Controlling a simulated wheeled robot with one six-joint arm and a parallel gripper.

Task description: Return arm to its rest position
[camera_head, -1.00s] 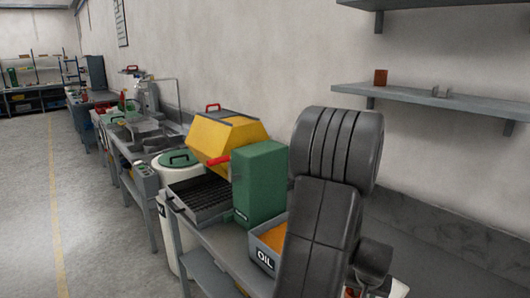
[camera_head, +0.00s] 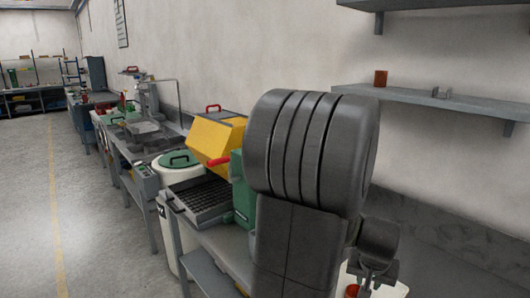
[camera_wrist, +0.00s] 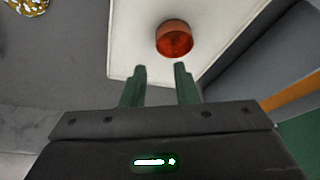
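A copper coil (camera_wrist: 174,38), short and round, lies on a white surface (camera_wrist: 128,40) in the wrist view. It also shows at the bottom of the head view (camera_head: 352,290), left of my gripper. My gripper (camera_wrist: 160,72) has two green fingers held apart with nothing between them. The coil is beyond the fingertips and apart from them. In the head view my gripper (camera_head: 372,282) is small and partly hidden behind my arm, above the white surface.
A green box (camera_head: 242,195), a black grated tray (camera_head: 205,198) and a yellow machine (camera_head: 212,138) stand on the bench left of my arm. Floor at left is clear.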

